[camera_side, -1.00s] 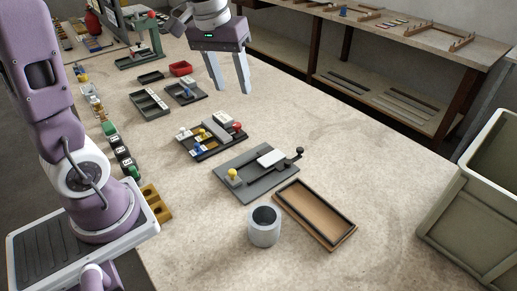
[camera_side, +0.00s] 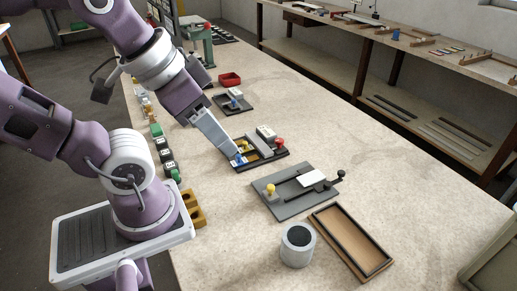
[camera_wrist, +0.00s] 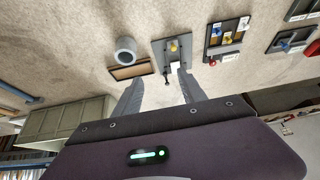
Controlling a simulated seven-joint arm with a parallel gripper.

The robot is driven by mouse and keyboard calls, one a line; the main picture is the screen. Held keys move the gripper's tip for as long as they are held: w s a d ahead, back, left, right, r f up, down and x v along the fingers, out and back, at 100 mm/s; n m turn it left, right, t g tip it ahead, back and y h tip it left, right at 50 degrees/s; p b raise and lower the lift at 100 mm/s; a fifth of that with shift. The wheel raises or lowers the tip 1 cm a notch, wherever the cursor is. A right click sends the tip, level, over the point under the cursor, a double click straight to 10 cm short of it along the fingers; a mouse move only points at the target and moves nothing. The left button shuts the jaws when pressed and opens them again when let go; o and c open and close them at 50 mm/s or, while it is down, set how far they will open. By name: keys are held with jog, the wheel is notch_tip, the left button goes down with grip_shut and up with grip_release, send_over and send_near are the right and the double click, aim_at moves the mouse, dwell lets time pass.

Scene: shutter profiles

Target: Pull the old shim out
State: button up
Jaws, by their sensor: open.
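I cannot tell for certain which piece is the old shim. A grey fixture plate (camera_side: 283,206) bears a white flat piece (camera_side: 312,177), a yellow knob and a black-knobbed lever; it also shows in the wrist view (camera_wrist: 158,48). Behind it, a dark fixture (camera_side: 280,158) holds small blue, yellow and white pieces and a red knob; it also shows in the wrist view (camera_wrist: 212,52). My gripper (camera_side: 238,156) points down and right, overlapping the dark fixture's left end in the side view. In the wrist view my gripper (camera_wrist: 158,82) is open and empty, its fingers apart.
A grey cup (camera_side: 298,245) and a brown-floored tray (camera_side: 352,243) stand in front of the grey fixture. A red bin (camera_side: 230,79) and a smaller dark fixture (camera_side: 233,103) lie farther back. The table's right side is clear.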

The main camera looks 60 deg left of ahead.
aim_at(246, 146)
jog(key=shift+c, duration=0.2)
